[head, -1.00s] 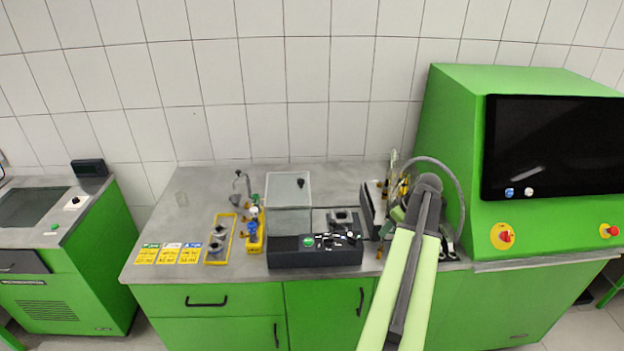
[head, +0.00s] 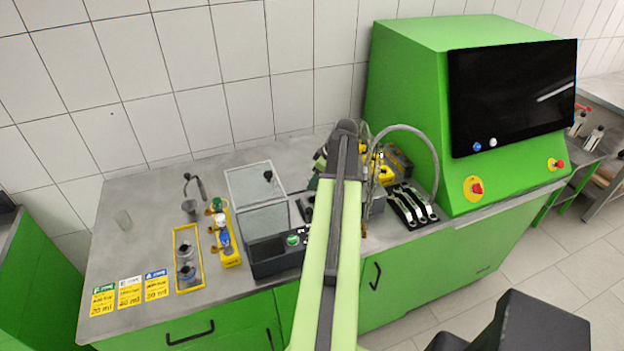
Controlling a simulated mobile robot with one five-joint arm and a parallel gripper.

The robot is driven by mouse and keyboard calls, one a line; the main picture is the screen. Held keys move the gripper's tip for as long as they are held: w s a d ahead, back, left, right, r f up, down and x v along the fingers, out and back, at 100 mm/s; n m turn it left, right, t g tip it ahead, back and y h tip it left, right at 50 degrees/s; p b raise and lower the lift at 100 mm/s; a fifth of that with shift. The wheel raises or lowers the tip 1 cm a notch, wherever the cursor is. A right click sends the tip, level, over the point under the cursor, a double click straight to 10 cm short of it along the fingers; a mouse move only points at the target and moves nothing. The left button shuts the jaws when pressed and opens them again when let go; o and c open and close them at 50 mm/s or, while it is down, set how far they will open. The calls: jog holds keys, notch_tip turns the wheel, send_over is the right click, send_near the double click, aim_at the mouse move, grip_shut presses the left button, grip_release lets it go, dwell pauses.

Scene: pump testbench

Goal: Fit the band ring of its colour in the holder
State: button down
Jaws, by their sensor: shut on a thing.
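My arm reaches up the middle of the head view to the bench's back right. My gripper's jaws are hidden behind it, so I cannot see what is between them. A yellow holder (head: 231,257) stands on the bench left of my arm. Small green (head: 217,203), white (head: 220,218) and blue (head: 224,238) pieces stand in a row in it. They are too small for me to tell which are band rings.
A glass-lidded dark unit (head: 265,258) stands left of my arm. Yellow fittings, a curved hose (head: 432,150) and black levers (head: 410,207) lie to its right, beside the green cabinet (head: 400,60). Three labels (head: 129,292) lie front left. The bench's left part (head: 130,190) is mostly clear.

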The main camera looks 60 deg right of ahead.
aim_at(315, 190)
jog(key=f+n+b, duration=0.1)
jog(key=f+b, duration=0.1)
jog(key=f+n+b, duration=0.1)
jog(key=f+b, duration=0.1)
jog(key=f, duration=0.1)
jog(key=shift+w+a+y, duration=0.15)
jog(key=shift+w+y, duration=0.05)
jog(key=shift+y, duration=0.2)
jog(key=shift+f+b, duration=0.15)
jog(key=shift+b, duration=0.3)
dwell(0.7)
jog(key=shift+f+b, duration=1.1)
jog(key=shift+f, duration=0.15)
